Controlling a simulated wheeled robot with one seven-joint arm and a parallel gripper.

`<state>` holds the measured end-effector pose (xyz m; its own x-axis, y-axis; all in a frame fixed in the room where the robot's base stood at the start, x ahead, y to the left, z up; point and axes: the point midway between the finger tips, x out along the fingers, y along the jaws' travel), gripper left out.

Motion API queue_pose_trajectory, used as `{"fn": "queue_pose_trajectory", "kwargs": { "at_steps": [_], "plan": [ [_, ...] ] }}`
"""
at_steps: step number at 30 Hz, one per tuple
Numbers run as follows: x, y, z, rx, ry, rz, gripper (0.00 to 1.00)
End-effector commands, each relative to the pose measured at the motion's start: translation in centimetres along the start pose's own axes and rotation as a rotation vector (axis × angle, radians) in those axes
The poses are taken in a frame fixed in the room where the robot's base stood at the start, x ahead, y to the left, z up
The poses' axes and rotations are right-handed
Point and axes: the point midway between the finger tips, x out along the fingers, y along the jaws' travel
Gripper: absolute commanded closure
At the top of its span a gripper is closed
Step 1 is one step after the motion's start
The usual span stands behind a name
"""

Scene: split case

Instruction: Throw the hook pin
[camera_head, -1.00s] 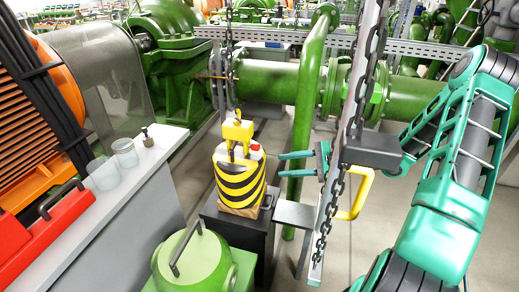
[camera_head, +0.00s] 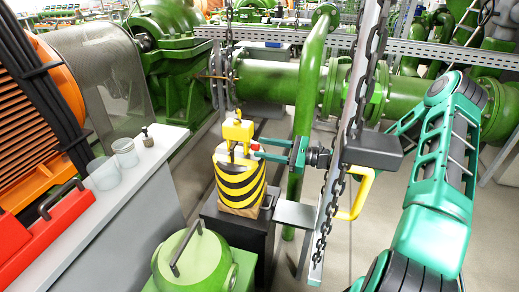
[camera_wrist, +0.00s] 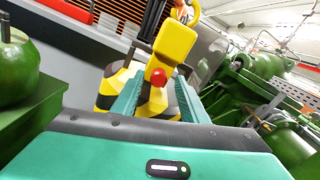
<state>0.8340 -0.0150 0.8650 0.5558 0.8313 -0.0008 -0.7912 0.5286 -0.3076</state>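The hook pin appears as a small red knob (camera_head: 256,147) on the right side of the yellow hook block (camera_head: 238,131). The block sits on top of a yellow-and-black striped weight (camera_head: 240,186) and hangs from a chain. My gripper (camera_head: 259,150) comes from the right, with its two teal fingers at the red knob. In the wrist view the red knob (camera_wrist: 158,77) faces me between the fingers (camera_wrist: 157,90), with a gap on both sides. The fingers are open; contact with the knob is not visible. The fingertips partly cover the striped weight there.
The weight stands on a dark pedestal (camera_head: 231,227). A green domed vessel (camera_head: 196,264) stands in front of it. A grey post (camera_head: 357,101) with a chain and a yellow handle (camera_head: 356,196) stand close to my arm. A counter with jars (camera_head: 104,173) is at left.

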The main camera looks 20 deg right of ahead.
Motion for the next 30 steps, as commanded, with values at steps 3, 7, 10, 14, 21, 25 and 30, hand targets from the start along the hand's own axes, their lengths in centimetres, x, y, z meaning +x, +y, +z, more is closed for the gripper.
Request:
{"fn": "queue_pose_trajectory", "kwargs": {
  "at_steps": [3, 7, 10, 14, 21, 25, 30],
  "plan": [
    [1.1, 0.0, 0.1, 0.000, -0.001, 0.001, 0.60],
    [1.6, 0.0, 0.0, 0.000, 0.000, 0.001, 0.60],
    [1.7, 0.0, 0.0, 0.000, 0.000, 0.001, 0.60],
    [1.6, 0.0, 0.0, 0.000, 0.000, 0.001, 0.60],
    [1.6, 0.0, 0.0, 0.000, 0.000, 0.000, 1.00],
    [1.3, -0.1, 0.0, -0.001, 0.001, -0.002, 1.00],
    [-1.7, -0.2, -0.1, -0.001, 0.003, -0.007, 1.00]
  ]
}}
